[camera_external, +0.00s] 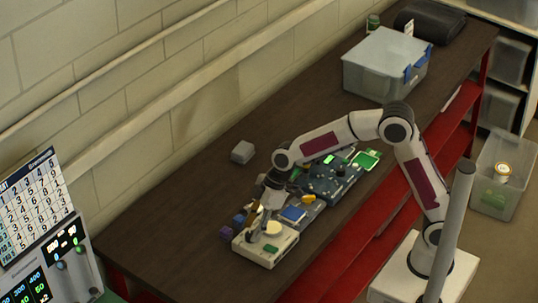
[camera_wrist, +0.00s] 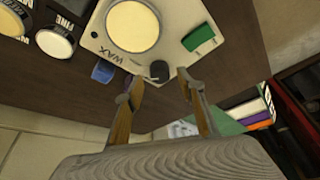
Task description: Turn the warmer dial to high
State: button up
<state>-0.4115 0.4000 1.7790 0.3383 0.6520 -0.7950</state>
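The wax warmer is a white box (camera_external: 262,252) at the near end of the bench; its top, marked WAX, shows in the wrist view (camera_wrist: 180,18). It carries a round cream disc (camera_wrist: 132,26) and a green block or switch (camera_wrist: 198,37). The small black dial (camera_wrist: 159,70) sits near the warmer's edge; its setting marks cannot be read. My gripper (camera_wrist: 160,78) is open, with two tan fingers apart. In the wrist view the dial appears between the fingertips; contact cannot be told. In the external view my gripper (camera_external: 256,224) is low over the warmer and hides the dial.
A grey lidded bin (camera_external: 380,75) stands farther back. The bench's wall side is mostly clear.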

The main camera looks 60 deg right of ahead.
jog(key=shift+w+a+f, duration=0.15)
jog(key=shift+a+f, duration=0.1)
jog(key=shift+f, duration=0.4)
jog(key=c, duration=1.1)
jog(key=shift+m+t+h, duration=0.4)
jog(key=shift+m, duration=1.1)
jog(key=o, duration=1.1)
